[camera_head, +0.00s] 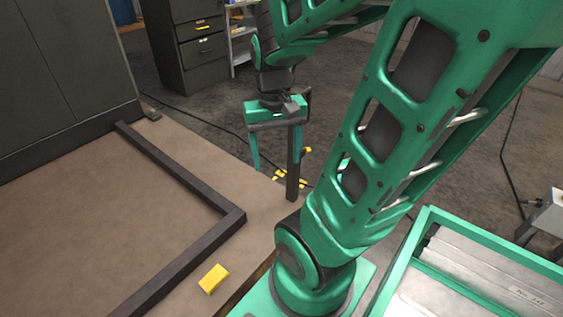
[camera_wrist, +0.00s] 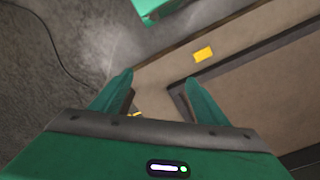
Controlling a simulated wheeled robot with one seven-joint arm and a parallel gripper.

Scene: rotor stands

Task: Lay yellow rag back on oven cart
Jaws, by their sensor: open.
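The yellow rag (camera_head: 213,278) shows as a small yellow patch on a brown flat surface (camera_head: 100,220), outside the corner of a dark raised rail. It also shows in the wrist view (camera_wrist: 203,54), beyond the fingertips. My gripper (camera_head: 276,160) is open and empty, with its fingers pointing down. It hangs well beyond and to the right of the rag in the head view. The open fingers also show in the wrist view (camera_wrist: 158,82), with nothing between their tips. I cannot tell for sure which part is the oven cart.
A dark rail (camera_head: 185,180) borders the brown surface. A dark upright post (camera_head: 293,165) stands close to my gripper. Yellow items (camera_head: 287,178) lie low behind it. A large dark cabinet (camera_head: 60,70) stands at left, a drawer cabinet (camera_head: 190,45) behind.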

